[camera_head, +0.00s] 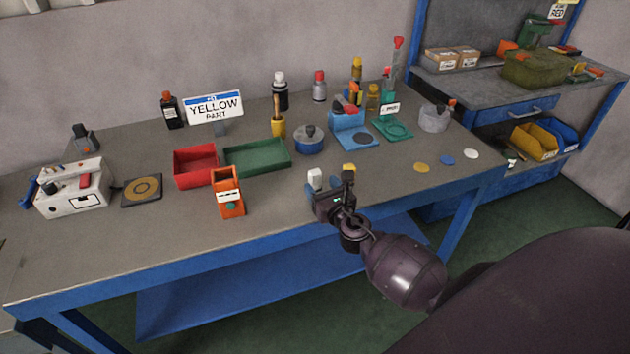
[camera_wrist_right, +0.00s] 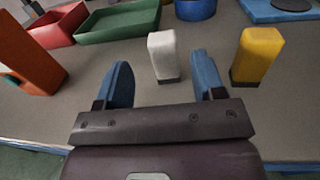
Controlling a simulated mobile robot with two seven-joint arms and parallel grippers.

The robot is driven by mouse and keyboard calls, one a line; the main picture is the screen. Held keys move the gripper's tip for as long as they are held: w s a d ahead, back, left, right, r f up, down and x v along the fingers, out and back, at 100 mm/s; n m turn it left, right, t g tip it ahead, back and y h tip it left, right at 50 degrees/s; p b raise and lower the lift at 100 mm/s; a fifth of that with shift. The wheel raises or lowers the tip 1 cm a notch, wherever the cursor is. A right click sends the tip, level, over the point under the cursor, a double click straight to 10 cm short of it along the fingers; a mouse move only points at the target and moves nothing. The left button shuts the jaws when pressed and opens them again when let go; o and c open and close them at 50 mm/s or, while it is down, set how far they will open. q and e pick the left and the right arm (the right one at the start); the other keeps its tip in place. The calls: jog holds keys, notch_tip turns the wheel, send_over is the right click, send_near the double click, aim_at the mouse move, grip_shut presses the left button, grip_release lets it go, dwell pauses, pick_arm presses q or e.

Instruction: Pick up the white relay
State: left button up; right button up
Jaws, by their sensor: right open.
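The white relay (camera_wrist_right: 163,55) stands upright on the table in the right wrist view, a small white block with a dark base. It also shows in the head view (camera_head: 314,178), just beyond my right gripper. My right gripper (camera_wrist_right: 160,88) is open and empty, with its two blue fingers on either side of the line to the relay. The relay is between and a little ahead of the fingertips, nearer the right finger; I cannot tell any contact. The right gripper also shows in the head view (camera_head: 334,190). My left gripper is not in view.
A yellow relay (camera_wrist_right: 257,55) stands close to the right of the right finger. An orange holder (camera_head: 229,192) is to the left, with a green tray (camera_head: 257,168) and a red tray (camera_head: 182,180) behind it. The table's front edge lies under my right arm.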

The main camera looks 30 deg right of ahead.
aim_at(317, 179)
jog(key=shift+w+d+f+b, duration=0.15)
jog(key=shift+w+d, duration=0.15)
jog(key=shift+w, duration=0.95)
jog(key=shift+w+d+b, duration=0.15)
jog(key=shift+w+d, duration=0.1)
jog(key=shift+w, duration=0.95)
jog(key=c, duration=1)
